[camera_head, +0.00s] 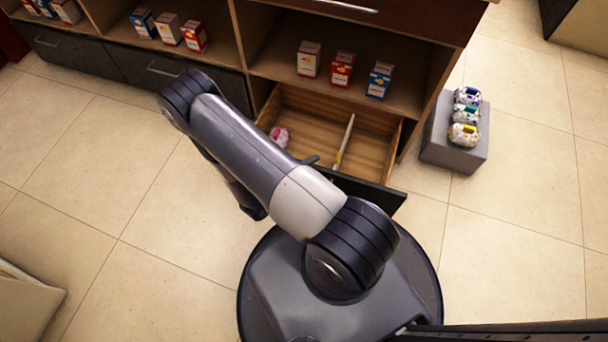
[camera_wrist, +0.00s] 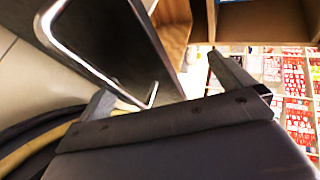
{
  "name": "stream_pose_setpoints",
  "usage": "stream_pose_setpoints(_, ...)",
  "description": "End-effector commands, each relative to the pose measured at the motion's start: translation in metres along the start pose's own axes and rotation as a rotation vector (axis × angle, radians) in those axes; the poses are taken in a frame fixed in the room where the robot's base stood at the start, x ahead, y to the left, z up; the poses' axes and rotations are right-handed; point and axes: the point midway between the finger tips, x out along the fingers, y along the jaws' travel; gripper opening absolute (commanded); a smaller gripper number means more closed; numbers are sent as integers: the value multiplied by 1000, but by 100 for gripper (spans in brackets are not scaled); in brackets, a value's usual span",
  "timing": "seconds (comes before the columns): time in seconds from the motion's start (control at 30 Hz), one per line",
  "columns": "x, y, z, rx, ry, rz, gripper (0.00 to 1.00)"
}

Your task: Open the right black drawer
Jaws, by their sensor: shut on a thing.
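The right black drawer (camera_head: 376,192) is pulled out of the wooden cabinet, and its wooden inside shows. A thin divider stands in it, with a small pink-and-white item (camera_head: 280,136) on the left side. In the wrist view the black drawer front (camera_wrist: 110,40) fills the upper left, with its silver handle (camera_wrist: 92,70) running down to my gripper (camera_wrist: 165,86). My gripper is shut on the handle, though the exact contact is partly hidden. In the head view my arm covers the handle and most of the gripper.
The left black drawer (camera_head: 160,71) is shut. Small boxes (camera_head: 342,70) stand on the shelf above the open drawer. A grey block (camera_head: 455,145) bearing several colourful packs stands on the floor to the right.

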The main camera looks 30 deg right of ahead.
Motion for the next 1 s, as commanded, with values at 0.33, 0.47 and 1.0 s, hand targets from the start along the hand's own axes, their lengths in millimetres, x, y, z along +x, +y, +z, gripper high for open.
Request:
stream_pose_setpoints(0.33,-24,-2,0,0,-6,-20,79)
stream_pose_setpoints(0.47,-33,1,1,1,-7,-20,56)
stream_pose_setpoints(1.0,-68,14,-1,-2,-6,-14,31)
